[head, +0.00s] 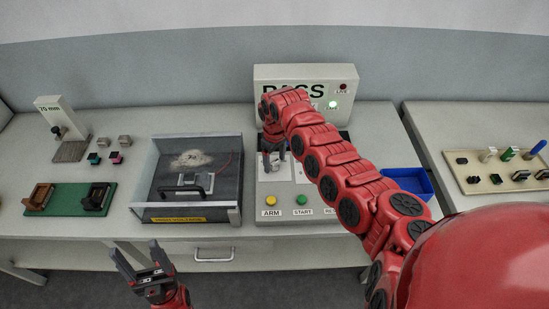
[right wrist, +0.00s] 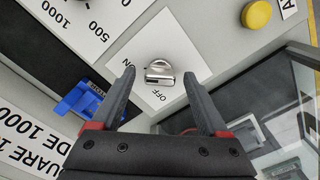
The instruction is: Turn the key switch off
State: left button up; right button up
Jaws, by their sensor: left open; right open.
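The silver key switch (right wrist: 159,72) sits on a white plate marked ON and OFF in the right wrist view. I cannot tell which mark its key points to. My right gripper (right wrist: 159,80) is open, with one finger on each side of the key and gaps showing between fingers and key. In the head view my right gripper (head: 274,148) is over the control panel (head: 262,185), and my right arm covers much of it. My left gripper (head: 145,268) is open and empty in front of the table edge.
A yellow ARM button (head: 271,201) and a green START button (head: 302,200) lie at the panel's front. A clear-lidded box (head: 150,190) stands left of it, a blue bin (head: 408,182) to the right.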

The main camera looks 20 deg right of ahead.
grip_shut()
dwell(0.4)
